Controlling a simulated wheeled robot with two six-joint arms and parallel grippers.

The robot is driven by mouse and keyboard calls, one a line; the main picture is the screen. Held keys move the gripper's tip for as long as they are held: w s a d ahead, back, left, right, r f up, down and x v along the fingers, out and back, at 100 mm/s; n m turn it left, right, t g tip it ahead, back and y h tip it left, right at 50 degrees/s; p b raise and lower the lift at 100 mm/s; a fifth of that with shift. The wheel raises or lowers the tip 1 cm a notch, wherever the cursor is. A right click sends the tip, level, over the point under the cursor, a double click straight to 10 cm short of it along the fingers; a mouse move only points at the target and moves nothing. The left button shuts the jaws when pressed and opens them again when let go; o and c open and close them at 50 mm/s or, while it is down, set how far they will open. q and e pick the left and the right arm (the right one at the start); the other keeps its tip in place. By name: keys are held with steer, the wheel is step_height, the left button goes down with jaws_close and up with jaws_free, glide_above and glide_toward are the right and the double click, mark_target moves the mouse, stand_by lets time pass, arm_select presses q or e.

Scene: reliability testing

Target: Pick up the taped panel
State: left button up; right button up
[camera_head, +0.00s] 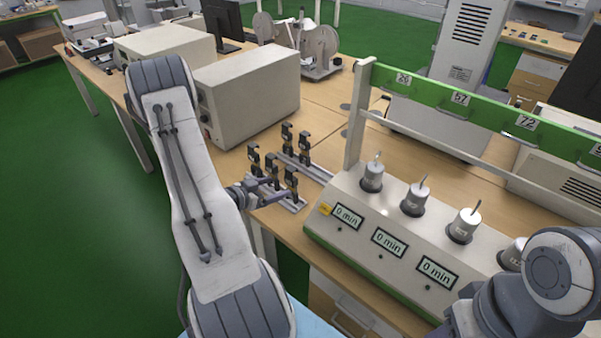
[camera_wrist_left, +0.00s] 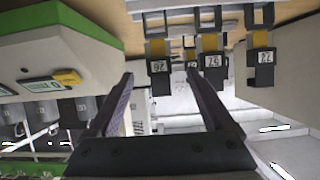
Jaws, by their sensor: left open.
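Several small dark panels with yellow tape bands and number tags stand in clamps on metal rails. In the left wrist view, which looks upside down, one taped panel (camera_wrist_left: 158,66) is tagged 26, another (camera_wrist_left: 212,66) 57, and a third (camera_wrist_left: 263,60) 72. In the head view the clamps (camera_head: 291,176) stand near the table's front edge. My left gripper (camera_head: 273,190) is at the near side of the clamps. In the wrist view its two fingers (camera_wrist_left: 160,76) are apart, with the panel tagged 26 seen between them; contact is not clear. My right gripper is out of view.
A tester box (camera_head: 390,245) with "0 min" displays and upright cylinders stands right of the clamps. A green numbered rail (camera_head: 460,115) runs above it. A beige box (camera_head: 250,90) stands behind left. Bare wooden table (camera_head: 325,115) lies behind the clamps.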

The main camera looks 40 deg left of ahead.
mark_target(288, 182)
arm_select(q)
steer(key=x, duration=0.5)
steer(key=shift+w+r+p, duration=0.1)
steer(key=shift+r+p, duration=0.05)
steer(key=shift+p, duration=0.25)
steer(key=p+x, duration=0.1)
steer(key=x, duration=0.4)
steer(key=shift+d+r, duration=0.15)
steer(key=shift+w, duration=0.3)
jaws_close()
step_height(288, 182, up, 10)
